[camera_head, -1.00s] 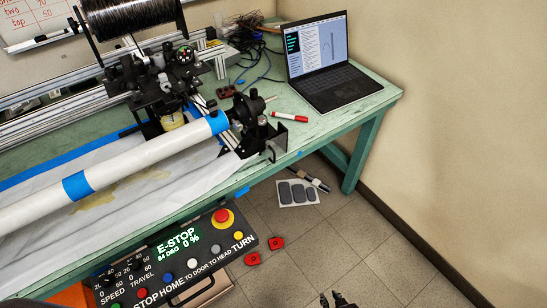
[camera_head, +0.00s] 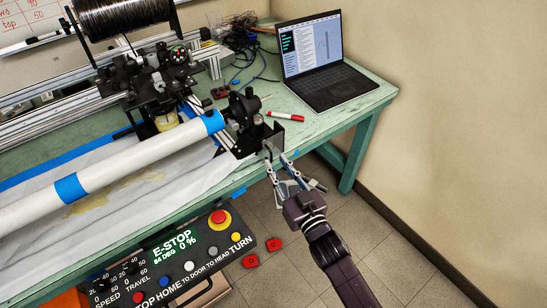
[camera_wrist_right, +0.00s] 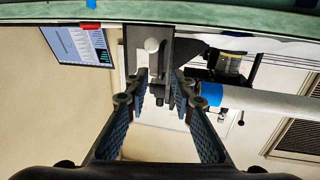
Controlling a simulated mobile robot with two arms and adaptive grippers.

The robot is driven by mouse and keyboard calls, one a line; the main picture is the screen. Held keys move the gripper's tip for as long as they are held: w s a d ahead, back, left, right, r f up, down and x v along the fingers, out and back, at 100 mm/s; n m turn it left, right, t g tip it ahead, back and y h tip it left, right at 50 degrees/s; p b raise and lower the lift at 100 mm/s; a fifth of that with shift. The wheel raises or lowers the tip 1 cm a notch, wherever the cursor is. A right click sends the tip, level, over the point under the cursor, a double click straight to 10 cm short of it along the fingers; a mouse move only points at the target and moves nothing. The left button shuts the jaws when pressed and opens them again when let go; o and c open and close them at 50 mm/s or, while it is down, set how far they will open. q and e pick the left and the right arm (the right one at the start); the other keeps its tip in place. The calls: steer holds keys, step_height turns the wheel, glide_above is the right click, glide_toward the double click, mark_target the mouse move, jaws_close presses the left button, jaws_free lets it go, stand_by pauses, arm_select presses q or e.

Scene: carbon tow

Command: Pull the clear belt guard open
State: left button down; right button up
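A smoky, see-through plate (camera_head: 275,138), apparently the clear belt guard, stands upright at the right end of the winder, by the table's front edge. It also shows in the right wrist view (camera_wrist_right: 150,48), with a pale round knob on or behind it. A small dark handle (camera_wrist_right: 158,88) sits at its edge. My right gripper (camera_head: 279,166) reaches up from the lower right to the guard. In the wrist view its fingers (camera_wrist_right: 159,88) are spread on either side of the handle. I cannot tell whether they touch it. My left gripper is not in view.
A white tube with blue bands (camera_head: 125,155) lies along the winder left of the guard. A red marker (camera_head: 286,116) and a laptop (camera_head: 325,75) lie on the green table. A control panel (camera_head: 180,255) with an E-stop button is at the lower left. Open floor lies below right.

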mark_target(271, 156)
steer(key=shift+x, duration=1.65)
jaws_close()
